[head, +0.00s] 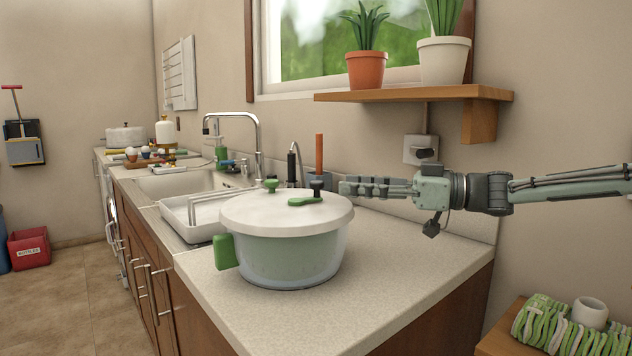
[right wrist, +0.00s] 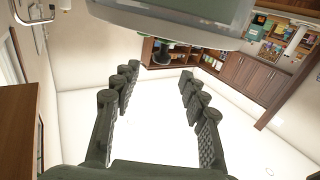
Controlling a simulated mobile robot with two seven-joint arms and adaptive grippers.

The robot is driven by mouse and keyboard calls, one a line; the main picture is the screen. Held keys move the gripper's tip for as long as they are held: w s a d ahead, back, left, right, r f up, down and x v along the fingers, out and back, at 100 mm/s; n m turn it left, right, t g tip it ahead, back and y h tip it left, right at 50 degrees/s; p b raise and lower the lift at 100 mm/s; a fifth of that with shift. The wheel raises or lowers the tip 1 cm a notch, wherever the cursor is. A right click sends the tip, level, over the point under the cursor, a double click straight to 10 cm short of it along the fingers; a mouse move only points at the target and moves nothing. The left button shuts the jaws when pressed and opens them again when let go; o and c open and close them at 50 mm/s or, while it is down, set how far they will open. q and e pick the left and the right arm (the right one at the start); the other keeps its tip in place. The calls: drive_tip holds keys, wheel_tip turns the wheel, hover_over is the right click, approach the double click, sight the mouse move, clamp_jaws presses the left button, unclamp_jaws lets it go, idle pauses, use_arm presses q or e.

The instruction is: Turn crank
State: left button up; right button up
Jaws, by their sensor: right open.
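A salad spinner (head: 290,258) with a clear bowl, a white lid (head: 250,212) and a green side handle stands on the counter. Another green knob (head: 270,185) stands at the lid's back. My right gripper (head: 345,187) comes in level from the right, just right of the crank knob. Its fingers are open and empty. In the upside-down right wrist view, the lid (right wrist: 180,15) is at the top and the knob (right wrist: 162,57) shows beyond the fingertips. My left gripper is not visible.
A white dish tray (head: 188,222) and the sink with a tall faucet (head: 258,135) are behind the spinner. A wooden shelf (head: 400,95) with potted plants hangs above the gripper. The counter (head: 400,255) right of the spinner is clear.

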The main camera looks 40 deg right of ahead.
sight(317, 181)
drive_tip(key=p+x, duration=0.1)
drive_tip(key=x, duration=0.4)
drive_tip(key=shift+w+a, duration=0.25)
drive_tip(key=shift+a, duration=0.05)
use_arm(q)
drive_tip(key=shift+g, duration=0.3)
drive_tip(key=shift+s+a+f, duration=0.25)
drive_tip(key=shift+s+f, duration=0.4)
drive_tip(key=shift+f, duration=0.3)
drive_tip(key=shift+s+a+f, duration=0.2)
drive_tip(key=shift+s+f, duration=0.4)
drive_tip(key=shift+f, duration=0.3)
use_arm(e)
drive_tip(key=shift+x, duration=0.9)
clamp_jaws()
